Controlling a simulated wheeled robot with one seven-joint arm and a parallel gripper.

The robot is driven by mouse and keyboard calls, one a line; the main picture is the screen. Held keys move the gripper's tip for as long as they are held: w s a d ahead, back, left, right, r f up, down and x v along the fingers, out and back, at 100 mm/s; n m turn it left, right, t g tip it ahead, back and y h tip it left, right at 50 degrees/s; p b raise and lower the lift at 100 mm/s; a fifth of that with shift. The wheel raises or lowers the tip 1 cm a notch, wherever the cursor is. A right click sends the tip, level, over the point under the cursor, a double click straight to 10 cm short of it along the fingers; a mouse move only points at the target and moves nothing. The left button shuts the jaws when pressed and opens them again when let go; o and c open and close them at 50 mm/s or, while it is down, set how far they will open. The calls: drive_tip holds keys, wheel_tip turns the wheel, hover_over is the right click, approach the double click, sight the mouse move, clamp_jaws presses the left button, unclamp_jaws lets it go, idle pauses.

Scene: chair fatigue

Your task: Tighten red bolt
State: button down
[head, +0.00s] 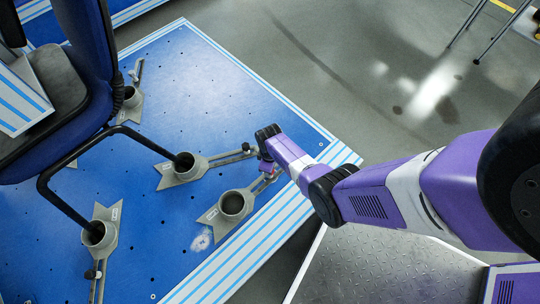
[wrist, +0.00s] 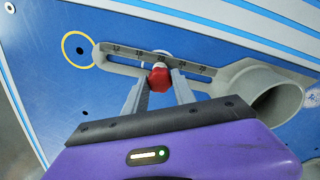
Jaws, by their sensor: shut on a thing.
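The red bolt (wrist: 158,80) sits in the slot of a grey slotted arm (wrist: 212,72) with number marks, in the wrist view. My gripper (wrist: 159,84) is at the bolt, with one finger on each side, and is shut on it. In the head view my gripper (head: 268,168) is over the slotted arm of the front grey cup holder (head: 233,203), near the blue platform's edge. There the bolt is mostly hidden by the gripper.
The blue platform (head: 180,85) has several small holes and a striped edge. A chair (head: 70,90) stands on it, with black legs in grey cups (head: 184,163) to the left. A yellow ring (wrist: 79,50) surrounds one hole. Grey floor is open at upper right.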

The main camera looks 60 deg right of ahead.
drive_tip(key=shift+m, duration=0.8)
drive_tip(key=m, duration=0.4)
drive_tip(key=c, duration=1)
unclamp_jaws()
drive_tip(key=shift+c, duration=0.2)
drive_tip(key=shift+r+p, duration=2.45)
drive_tip(key=shift+r, duration=1.45)
